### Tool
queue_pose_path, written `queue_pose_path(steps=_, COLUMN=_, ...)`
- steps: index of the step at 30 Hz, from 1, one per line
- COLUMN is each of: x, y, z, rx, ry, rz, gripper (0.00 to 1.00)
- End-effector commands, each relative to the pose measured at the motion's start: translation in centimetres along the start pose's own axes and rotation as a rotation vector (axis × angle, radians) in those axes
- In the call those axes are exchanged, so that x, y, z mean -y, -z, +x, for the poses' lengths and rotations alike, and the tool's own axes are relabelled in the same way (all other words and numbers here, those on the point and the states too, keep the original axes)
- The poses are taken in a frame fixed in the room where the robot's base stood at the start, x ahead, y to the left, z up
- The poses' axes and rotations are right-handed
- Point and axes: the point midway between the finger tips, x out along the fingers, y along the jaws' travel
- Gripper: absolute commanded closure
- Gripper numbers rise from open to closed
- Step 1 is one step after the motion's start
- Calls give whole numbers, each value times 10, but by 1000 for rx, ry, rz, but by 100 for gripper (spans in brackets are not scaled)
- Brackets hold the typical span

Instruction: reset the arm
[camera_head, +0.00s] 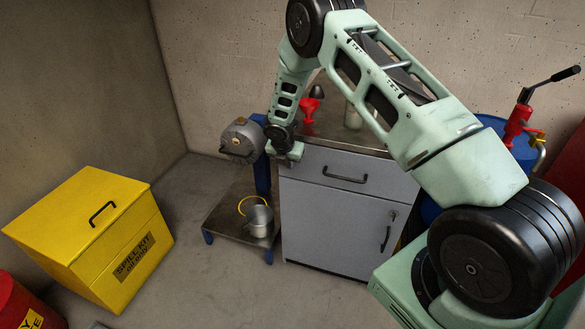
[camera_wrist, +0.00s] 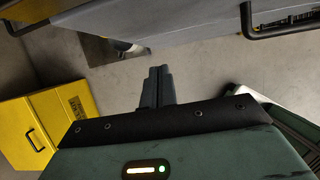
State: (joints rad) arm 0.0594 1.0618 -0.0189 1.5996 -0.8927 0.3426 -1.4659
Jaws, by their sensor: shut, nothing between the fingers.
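My green arm reaches out from the lower right of the head view and bends down over the front of the grey cabinet. My gripper (camera_wrist: 157,87) shows in the wrist view with its two dark fingers together and nothing between them. In the head view its end (camera_head: 287,152) is near the cabinet's top left corner, beside the grey rotor housing (camera_head: 241,139) on its blue stand. The fingertips are too small to make out there. I cannot tell whether it touches the cabinet.
The grey cabinet (camera_head: 345,215) has a worktop with a red funnel (camera_head: 309,108). A metal bucket (camera_head: 259,221) sits on the low stand base (camera_head: 222,216). A yellow spill kit box (camera_head: 95,235), a red bin (camera_head: 22,303) and a blue drum (camera_head: 520,150) stand around. The floor in front is clear.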

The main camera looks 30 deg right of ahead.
Motion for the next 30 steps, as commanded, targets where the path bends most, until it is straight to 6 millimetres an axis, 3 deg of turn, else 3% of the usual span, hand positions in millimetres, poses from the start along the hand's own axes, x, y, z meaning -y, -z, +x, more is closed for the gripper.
queue_pose_path(steps=3, x=-1, y=2, z=-25, rx=-2, ry=-2, rz=-2, gripper=100)
queue_pose_path(steps=9, x=-1, y=3, z=-54, rx=-3, ry=0, rz=-3, gripper=100)
queue_pose_path(steps=19, x=0, y=4, z=-64, rx=-5, ry=2, rz=-3, gripper=100)
queue_pose_path(steps=22, x=-5, y=12, z=-78, rx=-15, ry=-7, rz=39, gripper=100)
queue_pose_path(steps=26, x=-18, y=46, z=-128, rx=-63, ry=-28, rz=208, gripper=100)
queue_pose_path(steps=30, x=-21, y=109, z=-206, rx=-153, ry=-29, rz=485, gripper=100)
